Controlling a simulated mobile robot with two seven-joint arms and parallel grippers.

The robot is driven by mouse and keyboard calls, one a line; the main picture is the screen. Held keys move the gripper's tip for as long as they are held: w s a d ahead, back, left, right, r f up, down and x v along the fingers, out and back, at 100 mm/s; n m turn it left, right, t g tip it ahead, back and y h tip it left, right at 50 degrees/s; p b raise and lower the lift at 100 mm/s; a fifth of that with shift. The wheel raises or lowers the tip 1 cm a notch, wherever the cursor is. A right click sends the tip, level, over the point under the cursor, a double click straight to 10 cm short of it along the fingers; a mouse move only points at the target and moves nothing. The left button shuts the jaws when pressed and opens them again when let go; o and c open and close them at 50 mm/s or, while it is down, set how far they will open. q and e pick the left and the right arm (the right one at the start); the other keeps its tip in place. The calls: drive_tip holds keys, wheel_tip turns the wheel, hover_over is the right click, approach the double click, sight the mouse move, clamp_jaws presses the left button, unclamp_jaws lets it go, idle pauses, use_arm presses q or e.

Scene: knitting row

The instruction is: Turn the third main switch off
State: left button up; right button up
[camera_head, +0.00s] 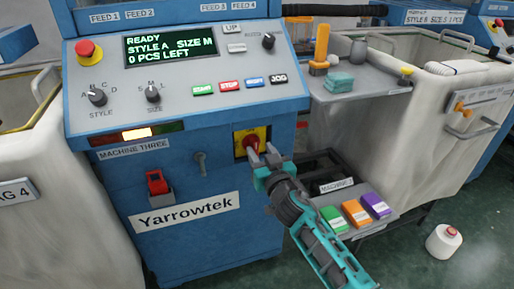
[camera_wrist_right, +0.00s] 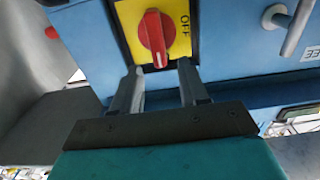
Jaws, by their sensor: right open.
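The main switch is a red rotary handle (camera_head: 250,141) on a yellow plate (camera_head: 239,149), on the front of the blue machine labelled MACHINE THREE (camera_head: 134,149). In the right wrist view the red handle (camera_wrist_right: 153,38) lies lengthwise along the picture's vertical, and OFF is printed sideways on the plate to its right. My right gripper (camera_head: 263,157) is open in front of the switch. In the right wrist view its two fingers (camera_wrist_right: 160,80) point at the handle's near end, one to each side; contact cannot be told. My left gripper is not in view.
Above the switch is a sloped panel with a lit screen (camera_head: 170,47), knobs, buttons and a red emergency stop (camera_head: 88,51). A key-like lever (camera_head: 200,163) and a red rocker (camera_head: 157,183) sit left of the switch. A tray with coloured boxes (camera_head: 356,212) is at lower right.

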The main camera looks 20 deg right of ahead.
sight(256, 145)
drive_tip(key=shift+w+a+b, duration=0.1)
drive_tip(key=shift+w+b, duration=0.2)
drive_tip(key=shift+w, duration=1.45)
clamp_jaws()
